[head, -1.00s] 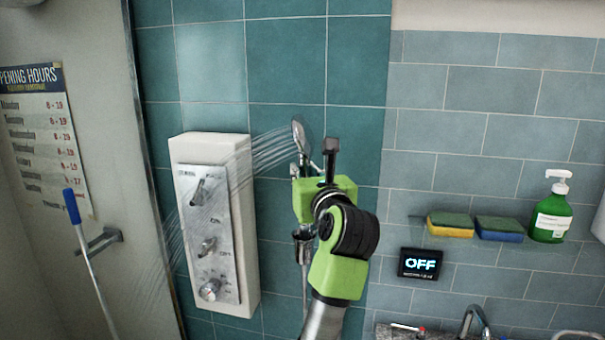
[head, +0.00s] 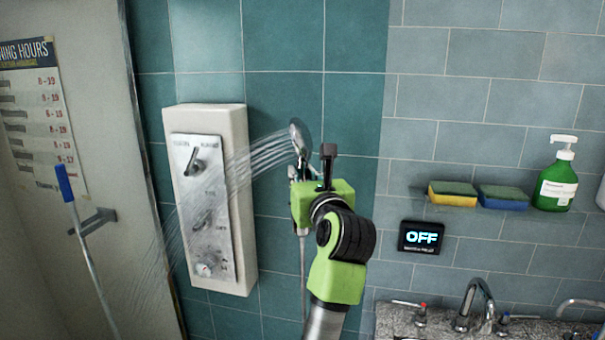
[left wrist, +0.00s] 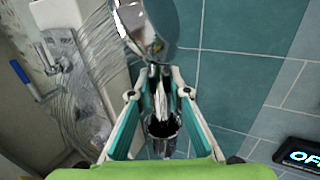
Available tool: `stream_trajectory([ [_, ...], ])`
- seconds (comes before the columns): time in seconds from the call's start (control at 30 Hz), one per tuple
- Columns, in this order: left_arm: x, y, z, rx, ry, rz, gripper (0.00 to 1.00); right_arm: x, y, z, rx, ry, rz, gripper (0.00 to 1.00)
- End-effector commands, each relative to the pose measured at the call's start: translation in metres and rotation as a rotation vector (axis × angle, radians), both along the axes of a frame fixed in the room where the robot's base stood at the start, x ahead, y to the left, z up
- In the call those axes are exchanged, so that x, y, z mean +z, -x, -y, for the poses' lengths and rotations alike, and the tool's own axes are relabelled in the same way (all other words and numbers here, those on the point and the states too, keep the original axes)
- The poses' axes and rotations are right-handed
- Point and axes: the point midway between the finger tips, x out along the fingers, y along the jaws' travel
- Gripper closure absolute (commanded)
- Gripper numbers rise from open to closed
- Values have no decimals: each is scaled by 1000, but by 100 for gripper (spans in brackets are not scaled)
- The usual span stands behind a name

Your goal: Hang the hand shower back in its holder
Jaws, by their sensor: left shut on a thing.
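The chrome hand shower (head: 299,133) is in my left gripper (head: 304,178), head up, spraying water down to the left. In the left wrist view its head (left wrist: 150,28) is at the top and its handle runs down between the fingers of the left gripper (left wrist: 158,78), which are shut on it. A chrome ring with a dark opening, apparently the holder (left wrist: 160,127), shows just below the handle there. I cannot tell whether the handle touches it. In the head view the gripper hides the holder. The hose (head: 303,262) hangs below. My right gripper is not in view.
A white shower panel (head: 240,190) with levers is on the wall to the left. A blue-handled pole (head: 82,235) stands farther left. Sponges (head: 452,193), a green soap bottle (head: 556,185), an OFF display (head: 422,238) and a sink tap (head: 470,305) are to the right.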

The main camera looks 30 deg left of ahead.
Motion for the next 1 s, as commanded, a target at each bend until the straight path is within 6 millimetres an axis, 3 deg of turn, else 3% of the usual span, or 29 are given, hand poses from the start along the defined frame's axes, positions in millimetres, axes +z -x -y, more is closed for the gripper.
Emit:
stream_trajectory([
  [1.0, -10, 0, 0, 1, -1, 1, 100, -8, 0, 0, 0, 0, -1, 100],
])
